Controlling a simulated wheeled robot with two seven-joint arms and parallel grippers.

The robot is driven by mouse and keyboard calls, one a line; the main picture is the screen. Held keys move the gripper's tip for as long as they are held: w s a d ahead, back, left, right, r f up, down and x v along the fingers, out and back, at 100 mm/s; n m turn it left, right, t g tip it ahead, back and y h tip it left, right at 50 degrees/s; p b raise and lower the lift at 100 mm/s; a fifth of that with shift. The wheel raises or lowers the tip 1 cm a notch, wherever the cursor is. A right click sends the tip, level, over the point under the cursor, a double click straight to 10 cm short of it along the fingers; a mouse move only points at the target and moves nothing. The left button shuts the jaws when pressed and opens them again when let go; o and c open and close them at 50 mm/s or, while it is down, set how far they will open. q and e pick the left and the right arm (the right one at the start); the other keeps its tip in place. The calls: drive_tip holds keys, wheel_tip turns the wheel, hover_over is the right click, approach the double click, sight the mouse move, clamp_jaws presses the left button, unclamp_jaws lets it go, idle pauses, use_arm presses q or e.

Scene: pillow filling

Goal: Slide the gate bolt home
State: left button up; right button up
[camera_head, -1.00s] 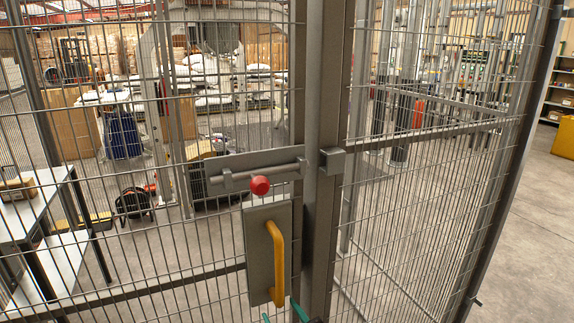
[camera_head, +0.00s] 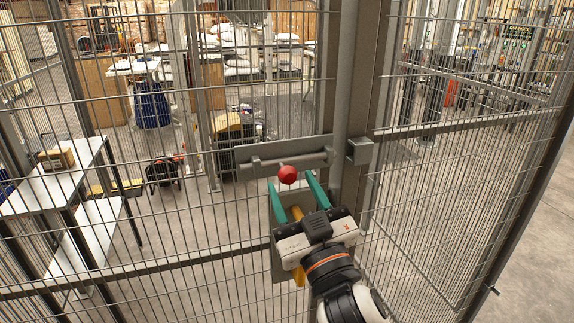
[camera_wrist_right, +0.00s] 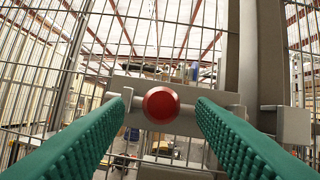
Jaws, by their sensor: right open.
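The grey gate bolt (camera_head: 290,160) lies level on a plate on the wire-mesh gate, with a red round knob (camera_head: 287,174) at its front. The square keeper (camera_head: 359,151) is on the post to the right; a gap shows between the bolt's right end and it. My right gripper (camera_head: 294,186) is open, its two green fingers pointing up on either side of the knob. In the right wrist view the knob (camera_wrist_right: 161,104) sits between the spread fingers, apart from both. The yellow handle (camera_head: 298,272) below is partly hidden by my gripper. My left gripper is not in view.
Mesh panels and the grey post (camera_head: 352,80) stand close in front of me. Behind the mesh are a white table (camera_head: 62,172) at left with a cardboard box, and a small wheeled machine (camera_head: 163,172). Open floor lies at far right.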

sight(292, 182)
drive_tip(key=shift+p+x, duration=0.35)
drive_tip(key=shift+x, duration=1.6)
drive_tip(key=shift+d, duration=0.1)
drive_tip(key=shift+f, duration=0.1)
clamp_jaws()
drive_tip(key=shift+d, duration=0.1)
